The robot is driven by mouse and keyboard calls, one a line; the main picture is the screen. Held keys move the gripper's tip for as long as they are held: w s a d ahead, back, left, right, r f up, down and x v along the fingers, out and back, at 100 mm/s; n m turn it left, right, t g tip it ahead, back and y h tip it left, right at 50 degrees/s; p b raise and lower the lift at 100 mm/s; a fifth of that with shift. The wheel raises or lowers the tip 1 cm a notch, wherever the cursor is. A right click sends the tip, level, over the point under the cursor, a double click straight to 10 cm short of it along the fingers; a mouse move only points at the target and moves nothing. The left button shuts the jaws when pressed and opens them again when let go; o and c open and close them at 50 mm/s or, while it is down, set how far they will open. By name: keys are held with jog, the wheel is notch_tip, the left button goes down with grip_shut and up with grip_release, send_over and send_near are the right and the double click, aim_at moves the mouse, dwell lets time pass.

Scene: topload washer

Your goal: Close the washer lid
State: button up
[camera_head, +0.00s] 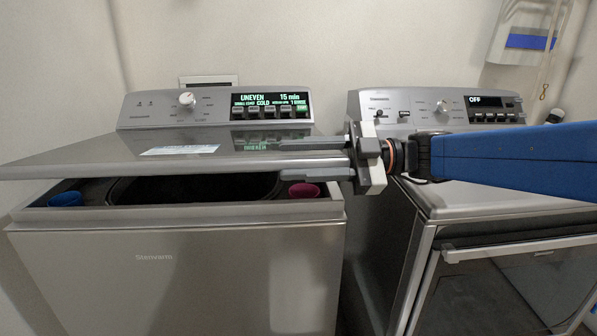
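The washer (180,265) is a grey top-loader at the left. Its lid (110,157) is partly open, tilted only a little above the top opening, with the dark tub (195,188) showing through the gap. My gripper (314,160) comes in from the right at the lid's right side. Its two grey fingers are spread apart, one at about the height of the lid and one lower, near the gap. I cannot tell whether a finger touches the lid.
A blue cup (65,199) and a magenta cup (303,190) sit at the washer's rim under the lid. The washer's panel (270,105) is lit. A second machine (480,225) with a panel reading OFF stands close at the right, under my blue arm. A wall is behind.

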notch_tip(320, 180, up, 7)
jog(key=shift+r, duration=0.15)
jog(key=shift+c, duration=0.7)
